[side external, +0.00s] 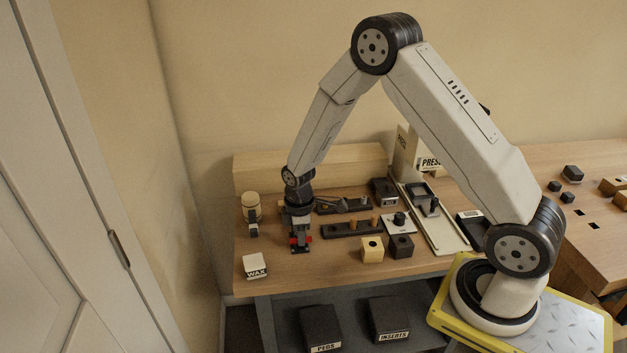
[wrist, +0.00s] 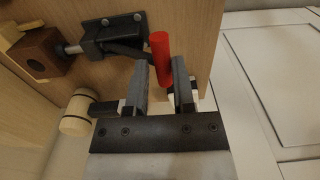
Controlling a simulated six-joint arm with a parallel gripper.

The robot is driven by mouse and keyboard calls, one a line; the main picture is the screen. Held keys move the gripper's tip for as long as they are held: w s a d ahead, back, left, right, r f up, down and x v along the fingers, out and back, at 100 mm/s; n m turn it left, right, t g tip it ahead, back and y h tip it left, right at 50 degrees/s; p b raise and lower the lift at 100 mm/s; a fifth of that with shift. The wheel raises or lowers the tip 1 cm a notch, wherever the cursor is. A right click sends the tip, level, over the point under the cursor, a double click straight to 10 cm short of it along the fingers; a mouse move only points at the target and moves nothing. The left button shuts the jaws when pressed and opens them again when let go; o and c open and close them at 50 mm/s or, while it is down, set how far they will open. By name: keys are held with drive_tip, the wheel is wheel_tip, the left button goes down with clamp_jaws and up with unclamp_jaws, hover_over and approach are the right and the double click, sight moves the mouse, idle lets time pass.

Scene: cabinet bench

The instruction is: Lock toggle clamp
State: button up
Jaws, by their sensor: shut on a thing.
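The toggle clamp has a dark metal body (wrist: 115,35) bolted to the bench and a red handle (wrist: 160,58). In the side external view its red parts (side external: 294,241) show just below my gripper (side external: 299,226). In the wrist view my gripper (wrist: 163,75) has one finger on each side of the red handle and is shut on it. The handle's lower end is partly hidden between the fingers. The clamp's metal spindle (wrist: 70,48) points at a dark brown block (wrist: 38,50); I cannot tell whether it presses on it.
A mallet with a pale head (wrist: 76,111) lies close by, left of my gripper in the wrist view. A white WAX box (side external: 255,266) stands near the bench's front left. A peg rack (side external: 350,228) and small blocks (side external: 372,249) stand to the right.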

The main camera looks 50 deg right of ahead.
drive_tip(key=shift+s+f, duration=0.15)
drive_tip(key=shift+f, duration=0.15)
drive_tip(key=shift+s+a+f, duration=0.1)
drive_tip(key=shift+a+f, duration=0.05)
drive_tip(key=shift+f, duration=0.2)
drive_tip(key=o, duration=0.7)
drive_tip(key=shift+r, duration=0.1)
drive_tip(key=shift+r, duration=0.1)
drive_tip(key=shift+r, duration=3.4)
drive_tip(key=shift+r, duration=0.1)
